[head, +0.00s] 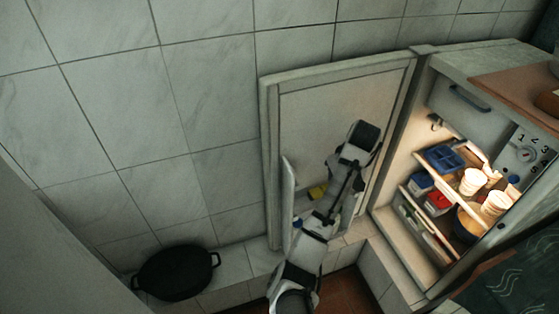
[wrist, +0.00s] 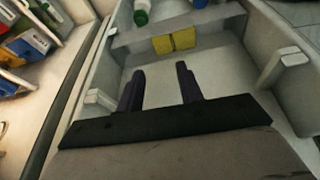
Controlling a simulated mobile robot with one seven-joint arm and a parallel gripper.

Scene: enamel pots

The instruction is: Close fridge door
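The fridge (head: 405,215) stands at the right of the head view with its lit inside showing. Its door (head: 300,120) is swung wide open to the left, with its inner face and shelves showing. In the wrist view the door's inner side (wrist: 225,55) fills the middle and right. My gripper (wrist: 161,80) is open and empty, its two dark fingers apart in front of the door's inner face. In the head view my arm reaches up in front of that inner face, and the fingertips are hard to make out. I cannot tell whether the gripper touches the door.
A yellow pack (wrist: 174,41) and a green-capped bottle (wrist: 141,16) sit in the door. Cups, a blue tray (head: 444,158) and tubs fill the fridge shelves. A black pot (head: 175,273) stands on the tiled ledge at lower left. Tiled wall stands behind the door.

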